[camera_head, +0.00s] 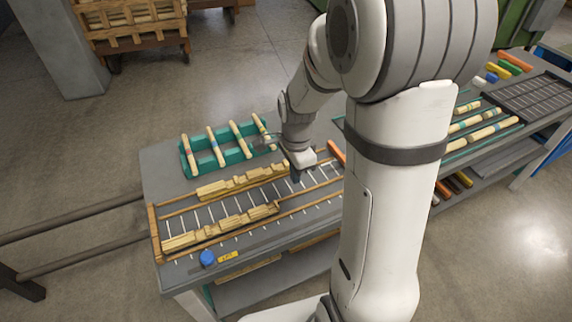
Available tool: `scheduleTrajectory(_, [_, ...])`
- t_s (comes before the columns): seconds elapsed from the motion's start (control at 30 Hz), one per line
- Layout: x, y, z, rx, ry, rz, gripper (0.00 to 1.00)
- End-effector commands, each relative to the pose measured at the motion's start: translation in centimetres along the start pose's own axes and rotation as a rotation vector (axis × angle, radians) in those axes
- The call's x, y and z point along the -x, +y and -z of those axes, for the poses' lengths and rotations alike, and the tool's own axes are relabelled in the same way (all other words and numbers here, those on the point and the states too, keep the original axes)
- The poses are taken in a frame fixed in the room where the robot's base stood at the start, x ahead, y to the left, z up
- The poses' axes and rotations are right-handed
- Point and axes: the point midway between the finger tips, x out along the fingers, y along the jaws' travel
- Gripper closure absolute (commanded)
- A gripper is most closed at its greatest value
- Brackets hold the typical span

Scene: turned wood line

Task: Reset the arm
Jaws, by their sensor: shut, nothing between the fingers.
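My arm rises in front of the bench and reaches down over it in the head view. My gripper (297,176) is small and dark at the arm's end, above the right part of the slatted rack. It is shut with nothing held, and its fingertips are partly hidden by the wrist. Whether it touches the rack below cannot be told.
A teal rack (187,172) holds several turned spindles. Notched wooden pieces (235,222) lie on the slatted rack (157,240). A blue knob (207,258) sits at the bench's front edge. A dark tray (525,95) and more spindles (478,133) lie right of my arm.

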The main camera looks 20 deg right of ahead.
Motion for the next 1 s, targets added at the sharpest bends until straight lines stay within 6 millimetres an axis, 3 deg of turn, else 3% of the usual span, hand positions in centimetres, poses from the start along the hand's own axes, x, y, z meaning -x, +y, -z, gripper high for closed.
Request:
scheduleTrajectory(0.23, [0.4,0.1,-0.1,0.014,0.001,0.004,1.0])
scheduleTrajectory(0.37, [2.2,0.9,-0.4,0.124,0.008,0.029,1.0])
scheduleTrajectory(0.7, [10.2,7.8,-2.3,0.829,0.102,0.146,1.0])
scheduleTrajectory(1.0, [13.1,12.9,-3.6,1.305,0.208,0.186,1.0])
